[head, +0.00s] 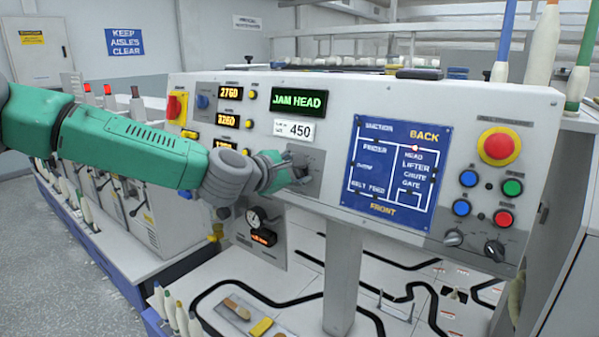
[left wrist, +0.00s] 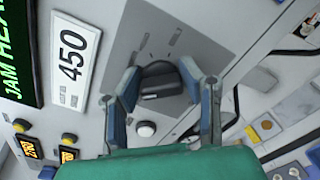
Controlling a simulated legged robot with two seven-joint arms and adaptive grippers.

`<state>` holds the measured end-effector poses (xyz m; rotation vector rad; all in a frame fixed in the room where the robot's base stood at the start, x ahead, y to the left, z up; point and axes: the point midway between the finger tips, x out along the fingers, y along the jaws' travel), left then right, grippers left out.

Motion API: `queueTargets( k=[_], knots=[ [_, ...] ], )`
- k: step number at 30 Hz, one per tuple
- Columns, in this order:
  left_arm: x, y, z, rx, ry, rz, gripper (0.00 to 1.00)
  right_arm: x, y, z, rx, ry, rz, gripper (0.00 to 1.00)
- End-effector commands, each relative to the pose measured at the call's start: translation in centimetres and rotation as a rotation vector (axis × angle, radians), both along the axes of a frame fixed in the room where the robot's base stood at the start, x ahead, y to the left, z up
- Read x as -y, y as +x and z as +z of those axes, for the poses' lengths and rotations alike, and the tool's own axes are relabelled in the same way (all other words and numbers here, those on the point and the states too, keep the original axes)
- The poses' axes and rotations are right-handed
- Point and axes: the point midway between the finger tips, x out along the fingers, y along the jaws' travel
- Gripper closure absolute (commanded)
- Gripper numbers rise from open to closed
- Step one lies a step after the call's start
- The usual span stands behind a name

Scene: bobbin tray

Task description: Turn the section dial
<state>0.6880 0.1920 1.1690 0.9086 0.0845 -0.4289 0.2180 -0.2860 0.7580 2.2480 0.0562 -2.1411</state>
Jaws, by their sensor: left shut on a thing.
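The section dial (left wrist: 160,80) is a dark knob on a grey plate of the panel, with small marks around it. My left gripper (left wrist: 162,92) has one finger on each side of the dial and is shut on it. In the head view my left gripper (head: 292,172) reaches the grey plate (head: 312,160) from the left, and its fingers largely hide the dial. A white round button (left wrist: 146,129) sits below the dial in the wrist view. My right gripper is not in view.
A green display (head: 298,102) reads JAM HEAD, above a white 450 label (head: 294,130). A blue diagram (head: 392,165) is right of the dial. Further right are a red emergency button (head: 498,146), several coloured buttons and two black knobs. Tracks and bobbins lie below the panel.

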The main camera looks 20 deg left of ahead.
Motion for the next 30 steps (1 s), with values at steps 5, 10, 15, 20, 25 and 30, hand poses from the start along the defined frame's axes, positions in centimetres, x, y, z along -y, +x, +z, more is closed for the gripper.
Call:
queueTargets(
  k=[5, 10, 15, 20, 25, 30],
  knots=[
    [-0.56, 0.0, -0.98, -0.017, 0.005, 0.019, 0.95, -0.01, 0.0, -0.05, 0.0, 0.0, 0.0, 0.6],
    [-0.37, -0.03, -0.95, -0.017, 0.006, 0.019, 0.95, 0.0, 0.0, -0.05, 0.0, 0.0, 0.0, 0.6],
    [-0.29, -0.06, -0.96, -0.013, 0.016, 0.013, 0.95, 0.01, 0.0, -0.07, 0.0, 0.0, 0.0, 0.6],
    [-0.23, -0.1, -0.99, 0.001, 0.057, 0.0, 0.95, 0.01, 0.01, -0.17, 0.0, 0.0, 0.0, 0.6],
    [-0.09, -0.13, -0.98, 0.035, 0.148, -0.026, 0.95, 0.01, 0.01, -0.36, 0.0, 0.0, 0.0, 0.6],
    [-0.04, -0.15, -1.01, 0.083, 0.28, -0.062, 0.95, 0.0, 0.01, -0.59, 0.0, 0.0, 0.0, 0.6]
  ],
)
